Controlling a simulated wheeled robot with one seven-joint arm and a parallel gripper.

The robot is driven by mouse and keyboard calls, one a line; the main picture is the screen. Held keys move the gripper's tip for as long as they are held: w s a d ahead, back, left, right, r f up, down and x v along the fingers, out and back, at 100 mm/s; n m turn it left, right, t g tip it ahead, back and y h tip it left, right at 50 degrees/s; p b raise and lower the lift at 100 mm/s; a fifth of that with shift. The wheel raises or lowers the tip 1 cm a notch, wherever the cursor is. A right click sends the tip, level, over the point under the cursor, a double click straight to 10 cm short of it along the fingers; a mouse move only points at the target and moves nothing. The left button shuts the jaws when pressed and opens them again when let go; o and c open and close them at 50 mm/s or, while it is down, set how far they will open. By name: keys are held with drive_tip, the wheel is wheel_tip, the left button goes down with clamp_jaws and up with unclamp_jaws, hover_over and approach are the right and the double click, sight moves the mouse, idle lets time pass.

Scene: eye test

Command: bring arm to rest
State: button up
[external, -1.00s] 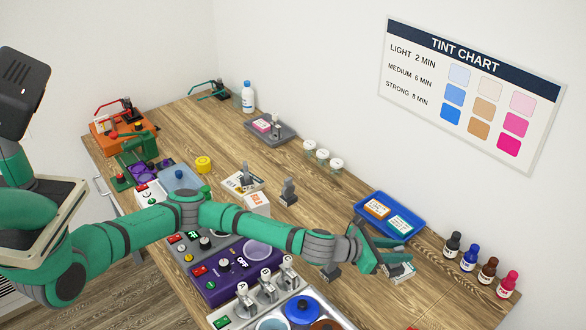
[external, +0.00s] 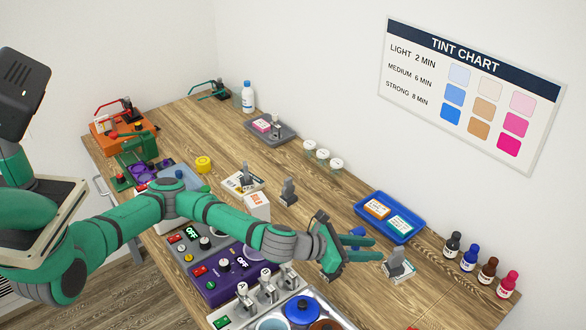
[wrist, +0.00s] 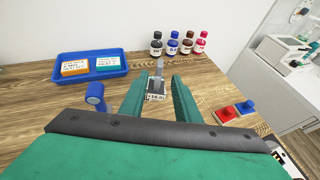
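My gripper (external: 378,248) reaches out over the right part of the wooden bench, with my green arm stretched above the devices. Its two green fingers are apart, and nothing is held between them. In the wrist view, my gripper (wrist: 159,88) also shows open. A grey upright holder on a small white labelled base (external: 397,267) stands just beyond the fingertips, apart from them in the external view. In the wrist view, this holder (wrist: 158,75) appears in line with the gap between the fingers.
A blue tray (external: 372,230) with orange and teal packs lies behind the gripper. Several bottles (wrist: 187,46) line the wall side. Purple devices (external: 235,282) and a blue-lidded pot (external: 302,310) crowd the bench's near side.

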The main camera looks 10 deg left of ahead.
drive_tip(key=shift+v, duration=0.8)
